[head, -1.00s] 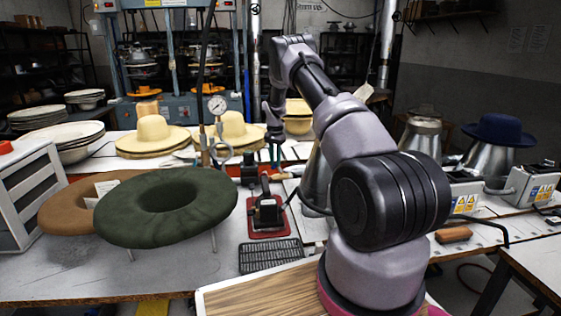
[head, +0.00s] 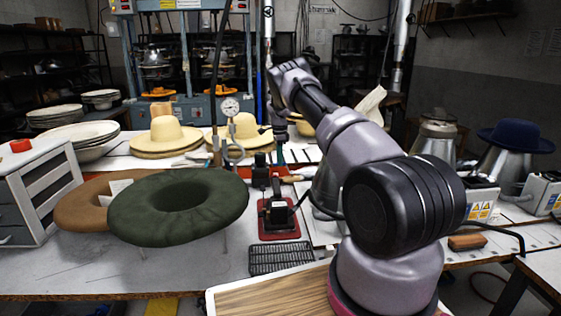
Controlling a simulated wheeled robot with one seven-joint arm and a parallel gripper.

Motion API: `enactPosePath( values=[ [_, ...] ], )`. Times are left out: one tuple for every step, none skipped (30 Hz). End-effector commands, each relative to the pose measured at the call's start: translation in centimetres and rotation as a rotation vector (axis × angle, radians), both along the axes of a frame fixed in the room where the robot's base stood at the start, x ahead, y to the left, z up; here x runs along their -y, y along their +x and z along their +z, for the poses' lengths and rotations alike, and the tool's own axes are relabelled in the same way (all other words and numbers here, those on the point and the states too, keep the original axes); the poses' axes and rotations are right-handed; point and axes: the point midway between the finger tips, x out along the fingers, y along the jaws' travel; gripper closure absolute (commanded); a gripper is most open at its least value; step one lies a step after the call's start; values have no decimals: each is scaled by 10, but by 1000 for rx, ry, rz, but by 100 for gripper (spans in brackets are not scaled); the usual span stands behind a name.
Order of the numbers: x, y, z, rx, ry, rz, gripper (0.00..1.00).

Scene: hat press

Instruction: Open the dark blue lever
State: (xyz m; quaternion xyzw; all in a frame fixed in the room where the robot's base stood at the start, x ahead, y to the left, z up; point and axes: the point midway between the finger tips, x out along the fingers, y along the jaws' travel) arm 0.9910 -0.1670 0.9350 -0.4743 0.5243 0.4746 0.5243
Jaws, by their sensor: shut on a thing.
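My gripper (head: 281,158) points down at the far side of the work table, just right of the pipe with the round gauge (head: 230,106). Its jaws are shut on a small dark part that I take for the dark blue lever. The gripper hides most of this part, and it is too small to make out its angle. My forearm reaches in from the right and covers part of the table behind it.
A green felt hat body (head: 178,205) stands on a support at the left front. A black iron (head: 278,210) sits on a red mat near the gripper. Straw hats (head: 167,133) stand behind. A metal cone with a navy hat (head: 515,137) is at the right.

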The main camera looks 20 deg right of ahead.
Motion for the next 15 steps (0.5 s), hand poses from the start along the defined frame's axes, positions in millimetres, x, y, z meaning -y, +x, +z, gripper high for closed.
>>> enactPosePath(
  values=[
    [0,2,0,2,0,-23,100],
    [0,3,0,2,0,-37,100],
    [0,4,0,1,0,-54,100],
    [0,5,0,1,-1,-65,100],
    [1,5,0,2,-1,-76,100],
    [1,6,1,3,-1,-88,100],
    [1,7,1,3,-1,-95,100],
    [1,7,1,3,-1,-102,100],
    [1,8,1,2,-1,-110,100],
    [1,8,1,2,-1,-115,100],
    [1,8,1,2,0,-119,100],
    [1,8,1,2,0,-123,100],
    [1,8,1,2,0,-126,100],
    [1,8,1,1,0,-127,100],
    [1,8,1,1,0,-129,100]
  ],
)
